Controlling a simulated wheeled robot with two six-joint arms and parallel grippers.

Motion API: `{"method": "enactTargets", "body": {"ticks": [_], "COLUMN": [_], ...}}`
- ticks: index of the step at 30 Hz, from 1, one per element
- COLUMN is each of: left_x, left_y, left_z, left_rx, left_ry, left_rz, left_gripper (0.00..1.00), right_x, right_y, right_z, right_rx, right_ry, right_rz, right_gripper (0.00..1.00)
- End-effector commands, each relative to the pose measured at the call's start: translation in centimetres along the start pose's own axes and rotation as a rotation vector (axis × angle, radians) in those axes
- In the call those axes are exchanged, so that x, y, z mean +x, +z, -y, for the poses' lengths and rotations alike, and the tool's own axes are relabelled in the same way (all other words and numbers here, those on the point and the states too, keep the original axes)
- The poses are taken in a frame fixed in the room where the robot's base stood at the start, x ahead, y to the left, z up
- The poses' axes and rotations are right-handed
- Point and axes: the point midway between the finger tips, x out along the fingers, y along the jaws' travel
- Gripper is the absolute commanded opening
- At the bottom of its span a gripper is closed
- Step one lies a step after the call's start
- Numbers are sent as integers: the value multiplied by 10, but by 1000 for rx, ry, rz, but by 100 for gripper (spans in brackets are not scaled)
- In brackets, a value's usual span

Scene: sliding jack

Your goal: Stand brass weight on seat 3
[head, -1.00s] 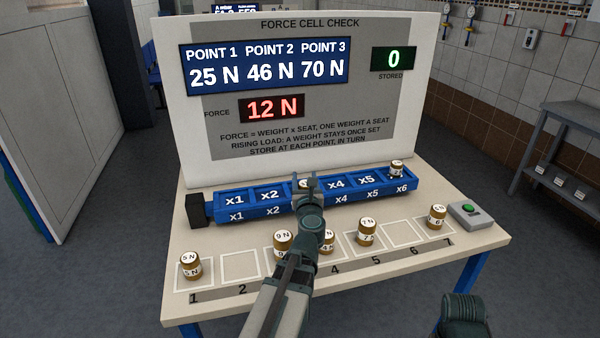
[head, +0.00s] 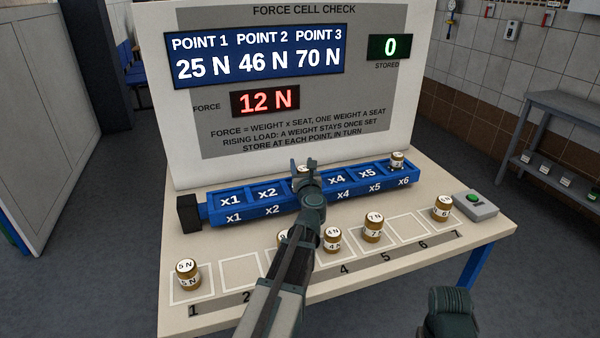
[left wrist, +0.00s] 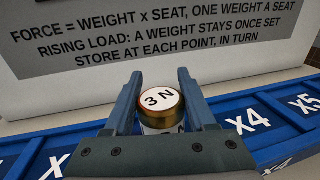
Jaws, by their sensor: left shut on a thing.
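The brass weight marked 3 N (left wrist: 161,112) stands upright between the fingers of my left gripper (left wrist: 159,80) in the left wrist view. In the head view my left gripper (head: 304,164) is shut on it above the x3 part of the blue seat bar (head: 284,202), and only a bit of the weight's top shows. My gripper and wrist hide seat 3 and its label. I cannot tell whether the weight touches the seat. My right gripper is out of view; only a dark part of my right arm shows at the lower right.
Another brass weight (head: 397,160) stands on seat x6. Weights stand along the front squares: 5 N (head: 187,275), 4 N (head: 333,240), 7 N (head: 373,228), one at square 7 (head: 442,208), and one mostly hidden by my arm. A green button (head: 473,199) is at right. The display reads force 12 N, stored 0.

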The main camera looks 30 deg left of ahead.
Motion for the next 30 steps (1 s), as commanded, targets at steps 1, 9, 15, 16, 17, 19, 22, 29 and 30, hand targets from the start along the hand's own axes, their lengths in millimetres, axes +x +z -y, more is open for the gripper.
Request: {"method": "enactTargets", "body": {"ticks": [1, 9, 15, 16, 17, 19, 22, 29, 30], "left_x": [-1, -1, -1, -1, -1, -1, -1, -1, -2], "left_y": [-9, -6, -9, -9, -9, -9, -9, -6, -4], "left_z": [1, 1, 1, 1, 1, 1, 1, 1, 1], "left_rx": [0, 0, 0, 0, 0, 0, 0, 0, 0], "left_ry": [0, 1, 1, 1, 1, 1, 1, 1, 1], "left_rz": [0, 0, 0, 0, 0, 0, 0, 0, 0], "left_gripper": [0, 0, 65, 71, 76, 86, 86, 86, 86], "right_x": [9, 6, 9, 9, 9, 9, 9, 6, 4], "right_y": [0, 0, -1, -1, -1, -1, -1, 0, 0], "right_z": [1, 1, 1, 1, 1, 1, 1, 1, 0], "right_rx": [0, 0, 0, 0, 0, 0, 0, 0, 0], "right_ry": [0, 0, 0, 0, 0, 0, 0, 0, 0], "right_rz": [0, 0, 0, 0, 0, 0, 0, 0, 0], "right_gripper": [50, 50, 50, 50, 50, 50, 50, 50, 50]}}
